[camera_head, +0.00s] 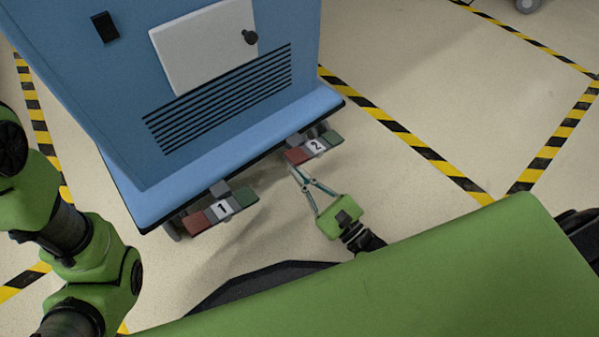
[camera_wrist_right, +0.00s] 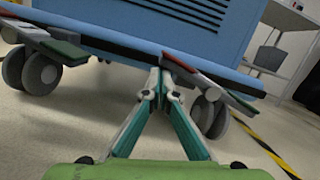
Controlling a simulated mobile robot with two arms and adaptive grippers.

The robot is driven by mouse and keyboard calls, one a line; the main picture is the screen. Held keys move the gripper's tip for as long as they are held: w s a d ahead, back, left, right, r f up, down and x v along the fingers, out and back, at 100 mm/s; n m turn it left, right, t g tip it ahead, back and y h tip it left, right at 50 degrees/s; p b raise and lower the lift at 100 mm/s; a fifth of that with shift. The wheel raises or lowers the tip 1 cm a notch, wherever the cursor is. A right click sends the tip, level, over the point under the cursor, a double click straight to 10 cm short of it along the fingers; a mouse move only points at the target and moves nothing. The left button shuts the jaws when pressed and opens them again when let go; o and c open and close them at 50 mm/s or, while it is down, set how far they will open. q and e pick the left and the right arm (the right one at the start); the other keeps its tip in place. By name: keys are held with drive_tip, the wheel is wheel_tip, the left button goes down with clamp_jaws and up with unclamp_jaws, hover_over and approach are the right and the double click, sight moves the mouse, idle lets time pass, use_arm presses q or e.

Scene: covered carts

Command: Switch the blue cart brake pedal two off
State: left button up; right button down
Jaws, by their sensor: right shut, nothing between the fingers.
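The blue cart (camera_head: 110,75) stands at upper left with two brake pedals under its front edge. Pedal two (camera_head: 316,146) has a red left end, a white "2" label and a green right end. Pedal one (camera_head: 221,208) has the same colours and is to its left. My right gripper (camera_head: 295,170) is shut and empty, its tips just below the red end of pedal two; contact is unclear. In the right wrist view the shut fingertips (camera_wrist_right: 161,76) are beside the red end of pedal two (camera_wrist_right: 188,68). My left gripper is out of view.
Caster wheels (camera_wrist_right: 212,115) are under the cart near both pedals. The cart's front panel has a white door (camera_head: 205,45) and a vent. Yellow-black floor tape (camera_head: 400,130) runs to the right of the cart. The floor on the right is clear.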

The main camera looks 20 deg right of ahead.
drive_tip(key=shift+r, duration=0.25)
drive_tip(key=v, duration=1.2)
drive_tip(key=shift+f, duration=0.3)
drive_tip(key=shift+d, duration=0.1)
